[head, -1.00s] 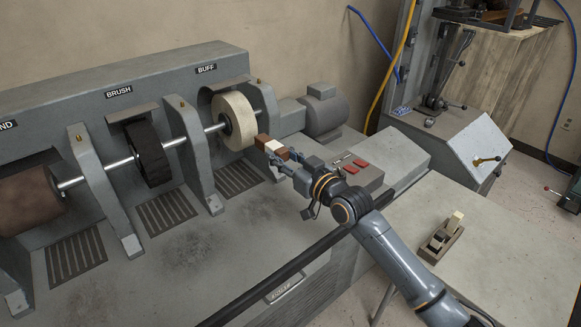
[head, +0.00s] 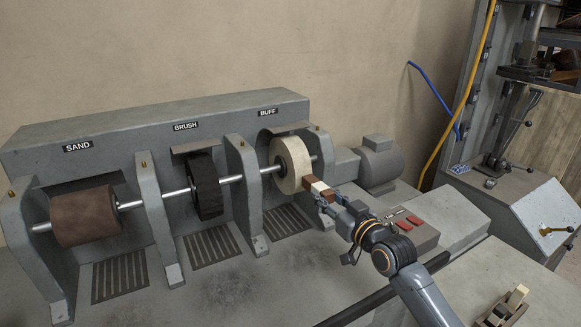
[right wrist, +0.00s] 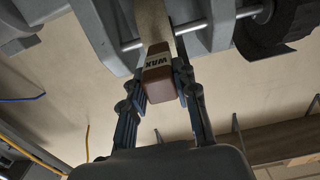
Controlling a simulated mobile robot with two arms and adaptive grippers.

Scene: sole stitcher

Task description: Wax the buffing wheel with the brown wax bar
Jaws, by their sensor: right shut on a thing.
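The cream buffing wheel (head: 291,166) sits on the shaft under the BUFF label; it also shows behind the bar in the right wrist view (right wrist: 152,22). My right gripper (head: 329,197) is shut on the brown wax bar (head: 309,184), which has a pale label band. In the right wrist view the bar (right wrist: 158,73) sits between the two fingers, with "WAX" on its label. The bar's far end is at the wheel's front rim, touching or nearly so; I cannot tell which. My left gripper is not in view.
A black brush wheel (head: 205,186) and a brown sanding drum (head: 86,216) share the shaft, between grey brackets. A motor (head: 380,165) stands right of the wheel. A panel with red buttons (head: 412,224) lies close to my right arm.

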